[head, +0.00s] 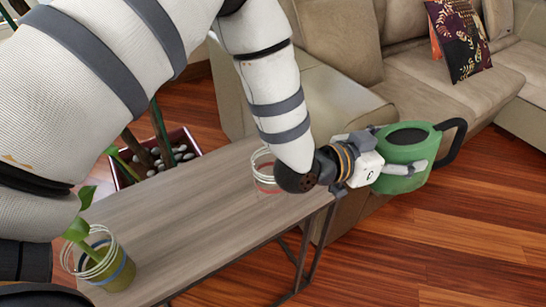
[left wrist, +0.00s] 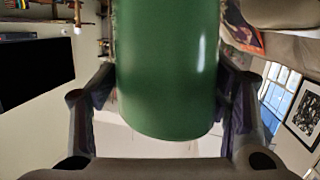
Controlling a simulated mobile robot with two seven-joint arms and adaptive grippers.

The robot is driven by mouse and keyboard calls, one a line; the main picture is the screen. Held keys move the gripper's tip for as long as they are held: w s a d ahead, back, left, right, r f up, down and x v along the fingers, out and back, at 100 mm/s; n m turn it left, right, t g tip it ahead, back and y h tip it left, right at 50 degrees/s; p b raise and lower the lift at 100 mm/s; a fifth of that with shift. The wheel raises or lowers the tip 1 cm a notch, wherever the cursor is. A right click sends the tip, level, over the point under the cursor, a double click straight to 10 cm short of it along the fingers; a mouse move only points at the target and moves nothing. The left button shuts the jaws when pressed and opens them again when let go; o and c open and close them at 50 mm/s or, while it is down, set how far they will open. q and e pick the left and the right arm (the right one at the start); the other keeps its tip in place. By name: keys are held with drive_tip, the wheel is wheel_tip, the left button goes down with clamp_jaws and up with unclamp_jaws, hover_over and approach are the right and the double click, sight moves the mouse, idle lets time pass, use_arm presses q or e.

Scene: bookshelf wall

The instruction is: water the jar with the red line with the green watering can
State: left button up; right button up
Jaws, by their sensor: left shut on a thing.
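The green watering can (head: 405,151) is held in the air just past the right end of the table, with its dark top opening facing up and its black handle on the right. My left gripper (head: 390,160) is shut around the can's body. In the left wrist view the green can (left wrist: 167,70) fills the space between the fingers of my left gripper (left wrist: 163,105). I cannot make out the spout. The jar with the red line (head: 266,183) stands at the table's far right end, partly hidden behind my left arm. My right gripper is not in view.
A narrow wooden table (head: 190,220) runs below my arm. A jar with a blue line (head: 117,274) and a green plant stands at its near left end. A red planter (head: 119,178) with stones is behind it. A beige sofa (head: 420,85) stands behind the can.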

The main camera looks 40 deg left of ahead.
sight(400, 138)
use_arm(q)
drive_tip(key=shift+r+h, duration=0.3)
drive_tip(key=shift+r, duration=0.45)
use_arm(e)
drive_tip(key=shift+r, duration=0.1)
use_arm(q)
drive_tip(key=shift+r+t, duration=0.15)
drive_tip(key=shift+t, duration=0.15)
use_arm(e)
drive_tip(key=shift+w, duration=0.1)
use_arm(q)
drive_tip(key=shift+r, duration=0.35)
drive_tip(key=shift+a+r+n+t+h+p, duration=0.1)
drive_tip(key=shift+r+n+t+h+p, duration=0.2)
drive_tip(key=shift+r+p, duration=0.35)
drive_tip(key=shift+a+r+n+t+h+p, duration=0.1)
drive_tip(key=shift+r+t+p, duration=0.3)
drive_tip(key=shift+r+p, duration=0.2)
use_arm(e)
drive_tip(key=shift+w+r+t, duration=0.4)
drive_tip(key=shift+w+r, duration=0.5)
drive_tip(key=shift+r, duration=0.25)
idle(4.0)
